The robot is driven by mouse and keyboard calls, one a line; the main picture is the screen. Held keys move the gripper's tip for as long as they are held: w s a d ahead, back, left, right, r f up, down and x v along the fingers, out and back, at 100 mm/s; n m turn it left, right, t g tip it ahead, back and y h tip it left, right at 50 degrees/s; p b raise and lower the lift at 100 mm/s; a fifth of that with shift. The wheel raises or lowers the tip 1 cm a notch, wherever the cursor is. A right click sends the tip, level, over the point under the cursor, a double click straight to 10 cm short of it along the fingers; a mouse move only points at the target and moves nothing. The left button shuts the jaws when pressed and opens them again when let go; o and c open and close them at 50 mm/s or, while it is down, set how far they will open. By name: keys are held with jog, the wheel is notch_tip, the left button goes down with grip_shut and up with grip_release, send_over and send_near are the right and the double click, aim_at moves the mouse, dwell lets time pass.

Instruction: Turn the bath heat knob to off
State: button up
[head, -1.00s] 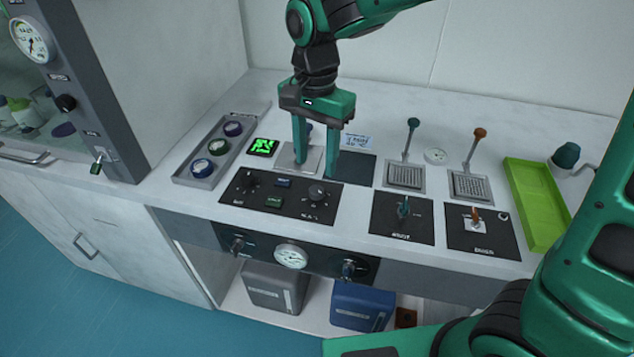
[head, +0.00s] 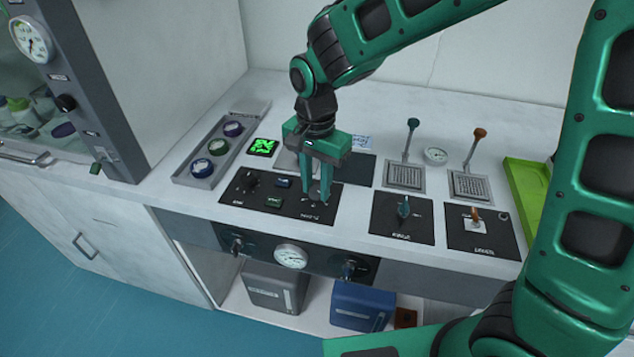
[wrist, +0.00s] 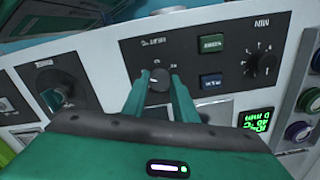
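A black panel (head: 240,204) on the bench top carries two round black knobs with a blue and a green button between them. My gripper (head: 315,197) points down at the right knob (head: 316,192) in the head view, with one finger on each side. In the wrist view this knob (wrist: 158,82) sits between my fingertips, which look closed against its sides; a light mark shows on its top. Its label is too blurred to read. The other knob (head: 251,180) stands clear at the panel's left end and also shows in the wrist view (wrist: 262,64).
A grey tray (head: 206,179) of round pieces and a green-lit display (head: 263,147) lie left and behind. Two tall levers (head: 408,138) and two switch panels (head: 385,222) stand to the right. A gauge (head: 291,256) sits on the bench front. A lime tray (head: 520,178) is at far right.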

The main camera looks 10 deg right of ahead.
jog(key=c, duration=0.4)
jog(key=shift+d, duration=0.15)
